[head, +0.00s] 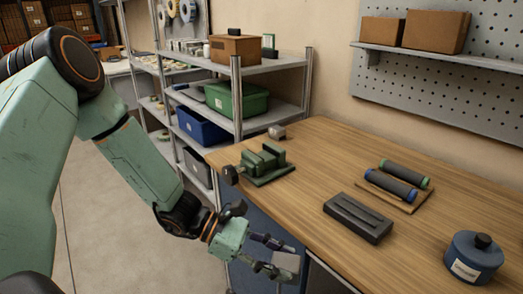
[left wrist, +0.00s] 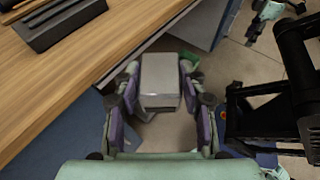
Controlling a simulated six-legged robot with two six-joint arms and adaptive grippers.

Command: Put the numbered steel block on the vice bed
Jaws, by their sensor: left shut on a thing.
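My left gripper (head: 276,256) is shut on a grey steel block (head: 286,265), held in the air off the table's front edge. In the left wrist view the block (left wrist: 161,80) sits between the purple-padded fingers of the gripper (left wrist: 158,105). I cannot read a number on it. The green vice (head: 263,164) stands on the table's left end, up and left of the gripper in the head view, well apart from the held block. Its bed shows only in part between the jaws. My right gripper is not in view.
A small grey block (head: 277,132) lies behind the vice. A dark slotted block (head: 358,218), rollers on a board (head: 412,206) and a blue round container (head: 473,258) stand on the wooden table (head: 315,165). Shelving (head: 237,100) with bins stands behind. The table between vice and slotted block is clear.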

